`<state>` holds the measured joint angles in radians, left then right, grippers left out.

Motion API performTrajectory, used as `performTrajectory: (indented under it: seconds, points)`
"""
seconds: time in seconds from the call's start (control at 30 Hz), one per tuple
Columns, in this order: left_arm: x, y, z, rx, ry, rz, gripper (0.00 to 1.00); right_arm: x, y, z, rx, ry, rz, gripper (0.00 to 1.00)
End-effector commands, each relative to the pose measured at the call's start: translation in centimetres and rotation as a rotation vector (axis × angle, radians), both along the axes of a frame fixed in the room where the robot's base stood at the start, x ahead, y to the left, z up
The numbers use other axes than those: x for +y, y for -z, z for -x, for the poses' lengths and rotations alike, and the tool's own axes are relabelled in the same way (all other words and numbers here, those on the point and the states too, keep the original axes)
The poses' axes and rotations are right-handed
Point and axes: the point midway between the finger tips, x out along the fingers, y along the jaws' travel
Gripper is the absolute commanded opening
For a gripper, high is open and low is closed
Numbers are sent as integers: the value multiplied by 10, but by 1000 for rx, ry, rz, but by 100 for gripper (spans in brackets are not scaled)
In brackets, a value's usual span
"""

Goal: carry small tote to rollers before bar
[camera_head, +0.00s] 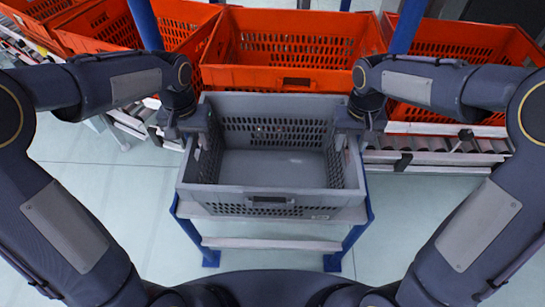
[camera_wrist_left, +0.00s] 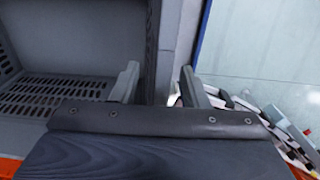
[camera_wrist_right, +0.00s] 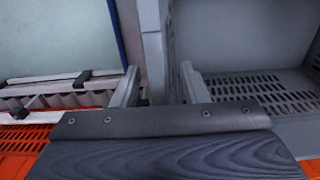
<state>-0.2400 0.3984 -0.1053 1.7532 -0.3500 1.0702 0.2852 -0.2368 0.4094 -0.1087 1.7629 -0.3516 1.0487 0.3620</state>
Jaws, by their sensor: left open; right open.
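The small tote is an empty grey crate (camera_head: 270,200) with slotted walls, standing upright on a blue-legged stand (camera_head: 270,243) in front of me. My left gripper (camera_head: 200,138) is at its left side wall, and my right gripper (camera_head: 345,138) is at its right side wall. In the left wrist view the open fingers (camera_wrist_left: 158,84) lie on either side of the tote wall (camera_wrist_left: 166,40). In the right wrist view the open fingers (camera_wrist_right: 160,84) also straddle the wall (camera_wrist_right: 152,45). Gaps show between fingers and wall; contact cannot be told.
Rollers (camera_head: 455,146) run behind the stand. Large orange totes (camera_head: 285,75) stand in a row on the conveyor, with another at the right (camera_head: 465,118). Blue posts (camera_head: 407,28) rise behind my arms. Pale floor (camera_head: 95,185) is open at the left.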

Motion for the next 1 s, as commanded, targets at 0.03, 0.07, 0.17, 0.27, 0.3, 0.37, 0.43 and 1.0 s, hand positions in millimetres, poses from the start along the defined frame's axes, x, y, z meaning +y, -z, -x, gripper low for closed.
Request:
performTrajectory:
  seconds: [0.03, 0.07, 0.17, 0.27, 0.3, 0.37, 0.43, 1.0]
  points:
    - [0, 2, 0, 1, 0, 0, 41, 0, 2, 0, 1, 0, 0, 40]
    - [0, 3, 0, 0, 0, 0, 41, 0, 3, 0, 0, 0, 0, 40]
    - [0, 3, 0, 0, 0, 0, 41, 0, 3, 0, -1, 1, 0, 40]
    - [0, 3, 0, 0, 0, 0, 41, 0, 3, 0, -1, 1, 0, 40]
    - [0, 3, 0, 0, 0, 0, 41, 0, 3, 0, -1, 1, 0, 40]
    - [0, 3, 0, 0, 0, 0, 35, 0, 3, 0, -1, 1, 0, 35]
    - [0, 3, 0, 0, 0, 0, 26, 0, 3, 0, -1, 1, 0, 26]
    - [0, 3, 0, -1, 1, 0, 0, 0, 3, 0, -1, 0, 0, 0]
